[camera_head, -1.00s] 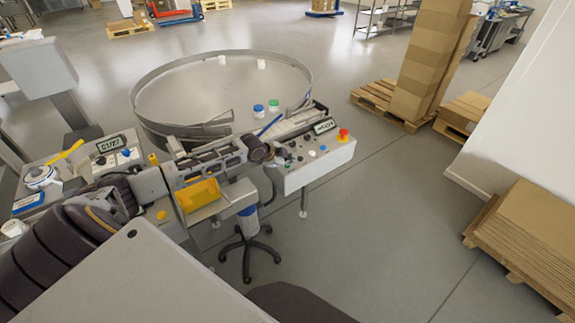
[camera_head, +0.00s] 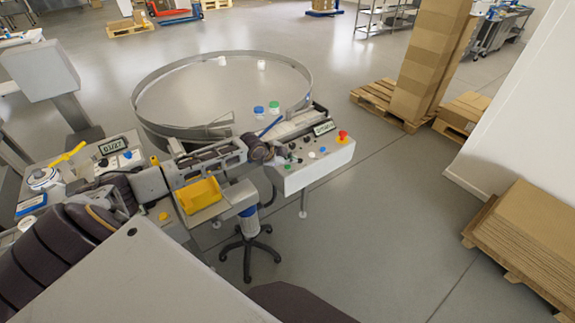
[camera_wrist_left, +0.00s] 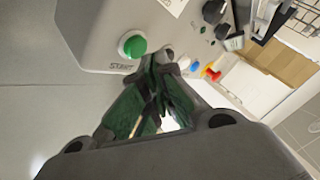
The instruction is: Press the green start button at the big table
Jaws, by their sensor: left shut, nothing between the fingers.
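The green start button (camera_wrist_left: 132,44), round with a pale ring and the label START beside it, is on the grey control box in the left wrist view. In the head view the dark left gripper (camera_head: 268,156) is at the box's left end. My right gripper is not in view.
A red stop knob (camera_head: 343,136) and blue and white buttons sit on the same panel. Blue- and green-lidded jars (camera_head: 274,106) stand on the round table. A yellow bin (camera_head: 199,195) and a stool (camera_head: 249,245) are near my arm.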

